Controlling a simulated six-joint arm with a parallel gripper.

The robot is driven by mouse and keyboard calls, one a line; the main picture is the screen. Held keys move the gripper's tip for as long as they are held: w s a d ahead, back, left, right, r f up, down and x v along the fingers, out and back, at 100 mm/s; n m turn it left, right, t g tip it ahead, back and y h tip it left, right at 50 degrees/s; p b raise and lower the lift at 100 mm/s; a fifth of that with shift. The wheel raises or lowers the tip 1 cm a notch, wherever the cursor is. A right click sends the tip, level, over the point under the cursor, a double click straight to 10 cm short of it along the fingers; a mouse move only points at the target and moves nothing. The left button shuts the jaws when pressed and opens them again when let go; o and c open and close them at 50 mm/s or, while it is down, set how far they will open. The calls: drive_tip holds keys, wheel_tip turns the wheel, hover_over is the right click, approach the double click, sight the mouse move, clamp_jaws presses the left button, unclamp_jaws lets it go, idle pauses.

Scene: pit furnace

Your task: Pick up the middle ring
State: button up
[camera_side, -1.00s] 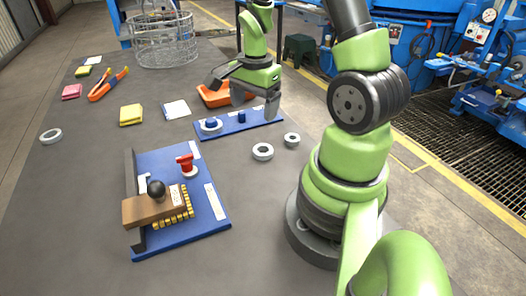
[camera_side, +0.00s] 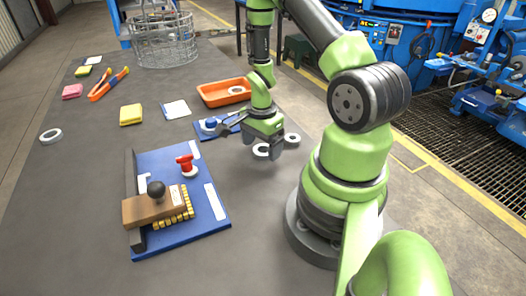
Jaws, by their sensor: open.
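Several grey rings are in view. One ring (camera_side: 261,151) lies on the table under my gripper, partly covered by a finger. Another ring (camera_side: 292,138) lies just right of it. A third ring (camera_side: 50,136) lies alone at the far left. A ring (camera_side: 235,90) lies in the orange tray, and one sits around a blue peg (camera_side: 210,124) on the blue peg board (camera_side: 206,135). I cannot tell which is meant by the middle ring. My gripper (camera_side: 248,146) is open and empty, low over the table; contact with the ring beneath cannot be told.
The orange tray (camera_side: 211,101) stands behind the gripper. Pliers (camera_side: 108,85), pads and a wire basket (camera_side: 163,52) are farther back. The left table is mostly clear.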

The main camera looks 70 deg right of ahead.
drive_tip(key=shift+f, duration=0.55)
drive_tip(key=c, duration=1.1)
drive_tip(key=shift+r, duration=0.1)
